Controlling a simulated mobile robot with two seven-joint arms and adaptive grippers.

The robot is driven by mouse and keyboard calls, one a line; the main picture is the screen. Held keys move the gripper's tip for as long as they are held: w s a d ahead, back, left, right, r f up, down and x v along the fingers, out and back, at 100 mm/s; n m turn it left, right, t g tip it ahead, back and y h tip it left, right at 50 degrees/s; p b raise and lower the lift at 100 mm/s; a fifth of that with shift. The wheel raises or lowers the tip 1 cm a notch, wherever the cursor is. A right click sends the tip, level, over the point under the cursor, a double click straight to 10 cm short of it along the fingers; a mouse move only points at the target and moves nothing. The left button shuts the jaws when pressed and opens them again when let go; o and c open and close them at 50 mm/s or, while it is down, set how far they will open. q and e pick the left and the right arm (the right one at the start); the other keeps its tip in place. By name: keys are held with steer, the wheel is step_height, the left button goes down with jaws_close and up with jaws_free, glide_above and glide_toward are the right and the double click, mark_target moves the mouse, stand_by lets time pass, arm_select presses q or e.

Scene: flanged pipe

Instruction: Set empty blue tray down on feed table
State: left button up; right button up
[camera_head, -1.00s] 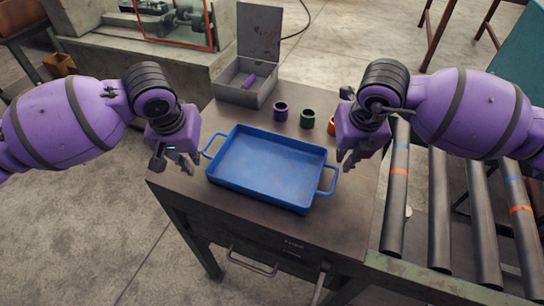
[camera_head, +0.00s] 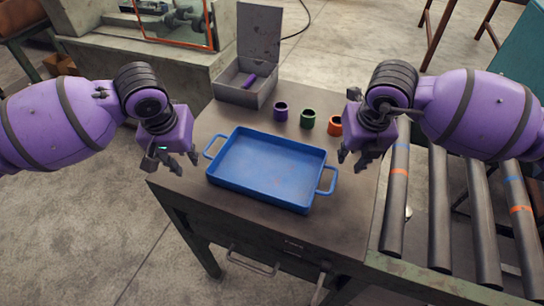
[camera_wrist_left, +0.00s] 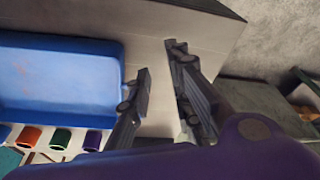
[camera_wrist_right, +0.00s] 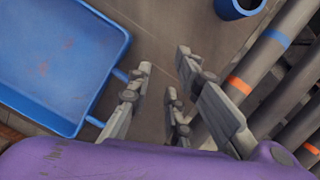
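The empty blue tray (camera_head: 268,170) lies flat on the dark feed table (camera_head: 225,222), with a loop handle at each end. My left gripper (camera_head: 172,167) is open and empty, left of the tray's left handle and apart from it. My right gripper (camera_head: 352,167) is open and empty, up and right of the right handle, also apart. The left wrist view shows open fingers (camera_wrist_left: 160,95) beside the tray (camera_wrist_left: 60,80). The right wrist view shows spread fingers (camera_wrist_right: 165,95) beside the tray (camera_wrist_right: 60,55).
Behind the tray stand a purple ring (camera_head: 281,111), a green ring (camera_head: 307,119) and an orange ring (camera_head: 335,125). An open grey metal box (camera_head: 232,90) holds a purple piece at the table's back left. A roller conveyor (camera_head: 440,210) adjoins on the right.

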steer(key=shift+r, duration=0.1)
arm_select(q)
steer(key=v, duration=1.2)
arm_select(e)
steer(key=v, duration=1.2)
arm_select(q)
steer(key=shift+s, duration=0.1)
arm_select(e)
steer(key=shift+s, duration=0.1)
